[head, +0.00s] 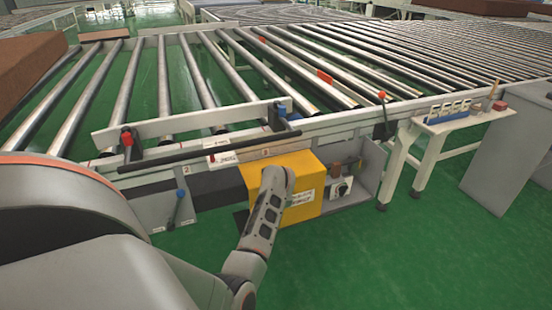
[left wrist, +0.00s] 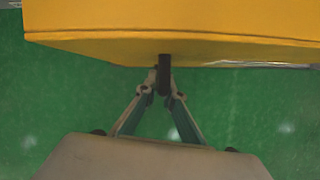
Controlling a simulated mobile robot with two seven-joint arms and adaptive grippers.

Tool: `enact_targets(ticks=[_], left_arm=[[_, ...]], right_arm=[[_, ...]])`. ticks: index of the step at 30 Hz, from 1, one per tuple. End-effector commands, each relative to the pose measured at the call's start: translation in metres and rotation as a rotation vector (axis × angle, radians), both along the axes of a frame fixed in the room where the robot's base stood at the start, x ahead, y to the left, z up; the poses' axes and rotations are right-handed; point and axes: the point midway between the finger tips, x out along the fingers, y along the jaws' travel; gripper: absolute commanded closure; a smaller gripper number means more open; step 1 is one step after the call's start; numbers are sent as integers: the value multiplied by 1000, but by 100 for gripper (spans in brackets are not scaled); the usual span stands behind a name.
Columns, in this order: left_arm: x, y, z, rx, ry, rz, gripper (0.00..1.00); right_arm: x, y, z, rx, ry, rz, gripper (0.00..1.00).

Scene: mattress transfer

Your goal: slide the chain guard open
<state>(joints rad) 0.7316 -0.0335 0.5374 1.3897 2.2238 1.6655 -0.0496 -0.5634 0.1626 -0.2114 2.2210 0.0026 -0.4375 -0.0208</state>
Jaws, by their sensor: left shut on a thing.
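The chain guard (head: 308,208) is a yellow box cover with a white label on its front, set below the conveyor's front rail in the head view. Its yellow face and lower edge fill the top of the left wrist view (left wrist: 170,22). A short black handle (left wrist: 164,61) sticks out from that edge. My left gripper (left wrist: 163,82) is shut on the handle, its fingers closed together around it. In the head view my left arm reaches up in front of the guard and hides part of it; the fingertips are hidden there. My right gripper is in neither view.
The roller conveyor (head: 165,85) spans behind the guard. An open grey bay with a knob box (head: 341,188) lies right of the guard. A blue-handled lever (head: 179,205) is at the left. A white side table (head: 432,123) stands right. Green floor in front is clear.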

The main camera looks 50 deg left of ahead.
Motion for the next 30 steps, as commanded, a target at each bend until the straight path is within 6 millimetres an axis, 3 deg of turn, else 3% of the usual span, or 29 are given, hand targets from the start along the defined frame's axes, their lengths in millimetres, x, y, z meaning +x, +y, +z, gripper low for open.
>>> enact_targets(ticks=[13,15,16,30], left_arm=[[-2,1,-1,-2,2,0,100],[-2,1,-1,-2,2,0,79],[-2,1,-1,-1,2,0,75],[1,-2,-1,0,2,-1,75]], right_arm=[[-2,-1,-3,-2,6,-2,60],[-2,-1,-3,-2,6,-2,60],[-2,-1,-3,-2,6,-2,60],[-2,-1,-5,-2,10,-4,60]])
